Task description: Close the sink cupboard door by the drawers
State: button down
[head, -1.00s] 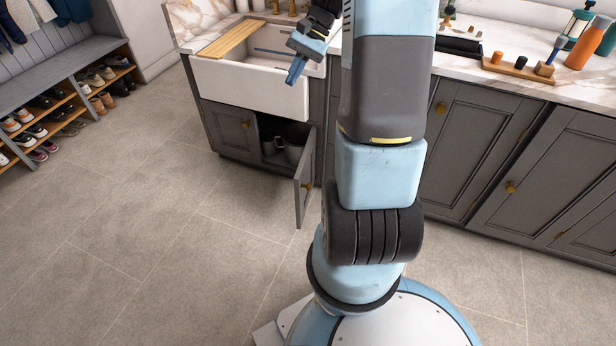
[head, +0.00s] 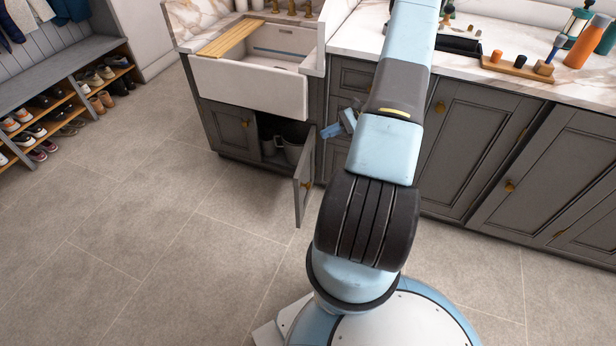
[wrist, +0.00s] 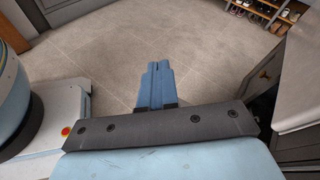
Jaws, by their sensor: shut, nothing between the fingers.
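The grey sink cupboard door by the drawers (head: 304,177) stands open, swung out from under the white sink (head: 250,88). Its brass knob is on the side facing the drawers. The cupboard's left door (head: 234,130) is shut. My gripper (head: 332,130) is in front of the drawers, just right of the open door and near its top. It looks apart from the door. In the wrist view, the blue fingers (wrist: 158,72) are together and empty. A grey panel with a brass knob (wrist: 264,78) shows at the right there; I cannot tell which door it is.
Grey drawers (head: 350,78) stand right of the sink, partly behind my arm. A grey bucket (head: 292,152) is inside the cupboard. A shoe bench (head: 60,78) is at the far left. The tiled floor (head: 170,230) in front and to the left is clear.

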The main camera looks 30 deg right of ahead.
jog(key=s+d+f+m+t, duration=0.1)
jog(key=s+f+m+t, duration=0.1)
jog(key=f, duration=0.4)
jog(key=s+d+f+m+t, duration=0.2)
jog(key=f, duration=0.4)
jog(key=m+t, duration=0.4)
jog(key=m, duration=0.1)
send_near(300, 175)
jog(key=shift+h, duration=0.4)
jog(key=x, duration=0.7)
jog(key=shift+t, duration=0.3)
